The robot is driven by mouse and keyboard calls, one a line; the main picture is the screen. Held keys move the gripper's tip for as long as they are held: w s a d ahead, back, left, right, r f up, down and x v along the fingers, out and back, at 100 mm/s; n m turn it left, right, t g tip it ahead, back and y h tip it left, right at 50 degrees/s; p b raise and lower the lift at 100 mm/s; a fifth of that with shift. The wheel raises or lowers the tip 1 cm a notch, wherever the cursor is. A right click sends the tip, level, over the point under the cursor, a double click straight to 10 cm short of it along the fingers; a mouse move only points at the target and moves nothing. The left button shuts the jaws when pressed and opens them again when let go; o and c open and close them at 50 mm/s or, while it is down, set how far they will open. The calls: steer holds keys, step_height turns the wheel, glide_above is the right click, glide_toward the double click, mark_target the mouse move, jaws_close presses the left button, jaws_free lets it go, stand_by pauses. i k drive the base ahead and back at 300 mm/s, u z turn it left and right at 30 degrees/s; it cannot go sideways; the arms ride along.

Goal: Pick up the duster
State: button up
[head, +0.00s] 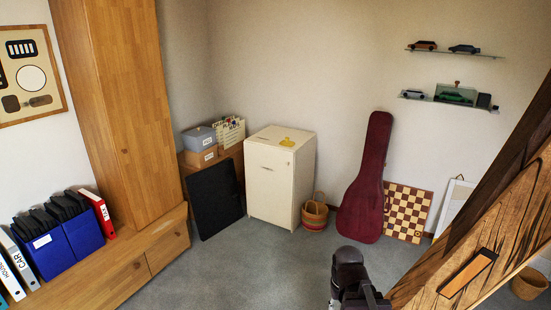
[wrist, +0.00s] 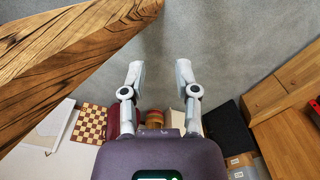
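A small flat yellow thing (head: 287,142), which looks like the duster cloth, lies on top of a cream cabinet (head: 270,185) against the back wall. It cannot be made out in the wrist view. My gripper (wrist: 160,73) is open and empty in the wrist view, its two fingers well apart with only grey floor between them. In the head view, part of my dark arm shows at the bottom, on the near side of the cabinet and far from the yellow thing.
A thick timber brace (head: 500,225) slants across the right and also crosses the wrist view (wrist: 60,60). A red guitar case (head: 366,185), chessboard (head: 408,212) and basket (head: 314,216) stand right of the cabinet, a black panel (head: 214,200) left. Grey floor (head: 240,270) is clear before it.

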mark_target(288, 143)
steer(key=k, duration=1.3)
steer(key=u, duration=0.2)
steer(key=i, duration=1.65)
steer(key=u, duration=0.65)
steer(key=i, duration=1.5)
steer(key=u, duration=0.1)
